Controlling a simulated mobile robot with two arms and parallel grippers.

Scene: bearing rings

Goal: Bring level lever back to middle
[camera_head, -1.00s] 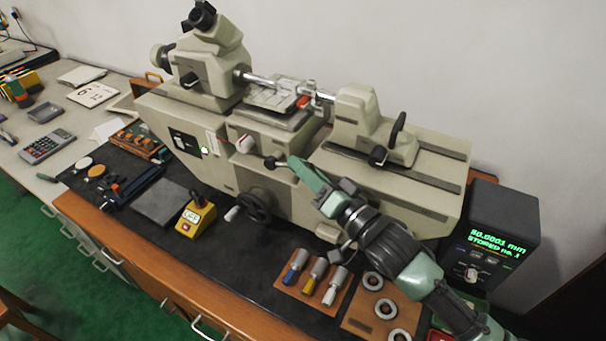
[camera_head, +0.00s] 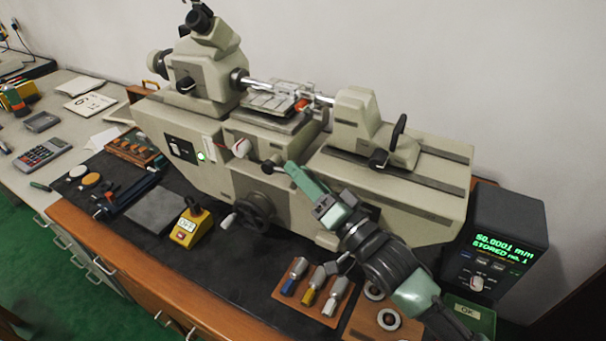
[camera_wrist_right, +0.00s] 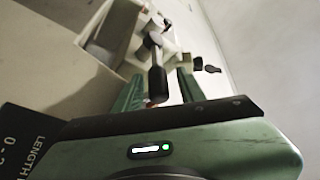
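The level lever, a short lever with a dark knob (camera_head: 268,166), sticks out from the front of the beige measuring machine (camera_head: 235,181). My right gripper (camera_head: 287,166) reaches it from the right, with its green fingertips at the lever. In the right wrist view the black lever grip (camera_wrist_right: 158,84) lies between the two green fingers of my right gripper (camera_wrist_right: 158,90). A gap seems to show on both sides of it, so the fingers look open around it. The lever's base is partly hidden in the head view. My left gripper is not in view.
A wooden holder (camera_head: 309,291) is below my right arm. A display box (camera_head: 497,236) stands at right.

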